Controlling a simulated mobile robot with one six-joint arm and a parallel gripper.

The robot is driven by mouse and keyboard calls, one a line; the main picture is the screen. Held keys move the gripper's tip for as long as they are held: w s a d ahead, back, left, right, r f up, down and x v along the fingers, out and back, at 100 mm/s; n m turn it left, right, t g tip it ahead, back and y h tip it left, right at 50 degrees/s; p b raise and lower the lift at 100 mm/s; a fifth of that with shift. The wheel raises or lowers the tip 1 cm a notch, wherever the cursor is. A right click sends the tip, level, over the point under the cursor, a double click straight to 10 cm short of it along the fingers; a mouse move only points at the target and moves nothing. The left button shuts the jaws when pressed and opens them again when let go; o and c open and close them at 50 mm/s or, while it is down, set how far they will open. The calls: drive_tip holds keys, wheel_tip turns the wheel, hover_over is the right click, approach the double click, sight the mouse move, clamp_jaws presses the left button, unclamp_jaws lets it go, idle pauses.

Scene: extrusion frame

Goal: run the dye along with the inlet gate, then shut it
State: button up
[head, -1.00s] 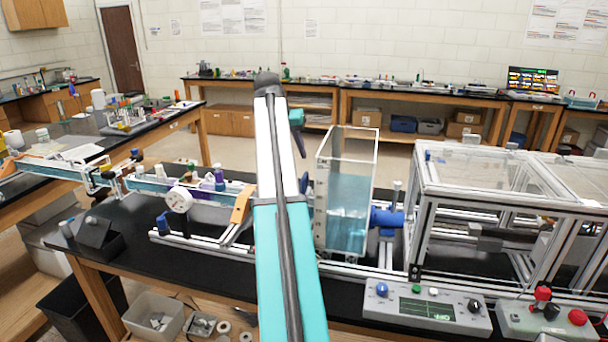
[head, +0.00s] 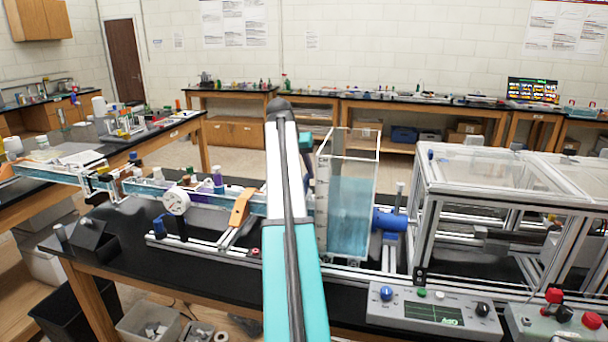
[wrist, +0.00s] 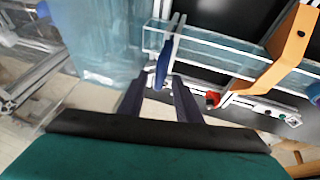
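In the wrist view, a blue handle (wrist: 163,65) on a thin upright plate stands at the channel end beside the tank; I take it for the inlet gate. The clear channel (wrist: 225,50) runs right from there. A small red knob (wrist: 212,99) lies right of the fingers; I cannot tell whether it belongs to the dye. In the head view, the tank (head: 348,215) holds blue water; my arm hides the gate.
An orange bracket (head: 240,207) straddles the channel, and a white dial gauge (head: 176,201) stands farther left. Purple bottles (head: 217,180) stand behind the channel. A blue pipe fitting (head: 388,220) joins the tank's right side. A grey control box (head: 435,312) sits at the front right.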

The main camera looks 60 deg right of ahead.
drive_tip(key=shift+c, duration=0.3)
clamp_jaws()
drive_tip(key=shift+a+f, duration=0.1)
drive_tip(key=shift+f, duration=0.95)
drive_tip(key=shift+o, duration=0.3)
unclamp_jaws()
drive_tip(key=shift+w+f, duration=0.1)
drive_tip(key=shift+r, duration=0.2)
